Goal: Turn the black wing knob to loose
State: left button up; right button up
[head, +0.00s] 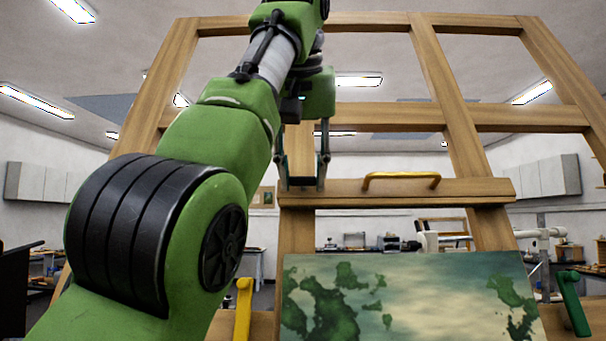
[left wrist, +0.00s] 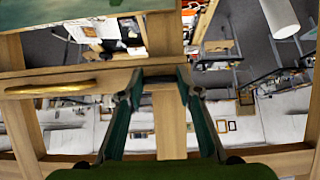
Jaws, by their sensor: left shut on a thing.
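My left gripper (head: 303,180) reaches down in front of a wooden easel's crossbar, left of a yellow handle. Its fingers are a little apart, with their tips at the crossbar on either side of a small dark piece, the black wing knob (head: 302,182). The gripper is shut on it, and the fingertips hide most of its shape. In the left wrist view the two dark green fingers (left wrist: 159,76) come up to the crossbar. How far the knob is turned cannot be told. My right gripper is in neither view.
The yellow handle (head: 400,180) is on the crossbar (head: 470,192). Below is a green and cream painted panel (head: 400,290), with a yellow lever (head: 243,310) left and a green lever (head: 572,302) right. Wooden easel beams (head: 440,70) rise around my arm. Benches stand farther back.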

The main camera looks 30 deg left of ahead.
pick_arm(q)
jog(key=shift+r, duration=0.1)
dwell(0.4)
jog(key=o, duration=1.1)
jog(key=shift+o, duration=0.2)
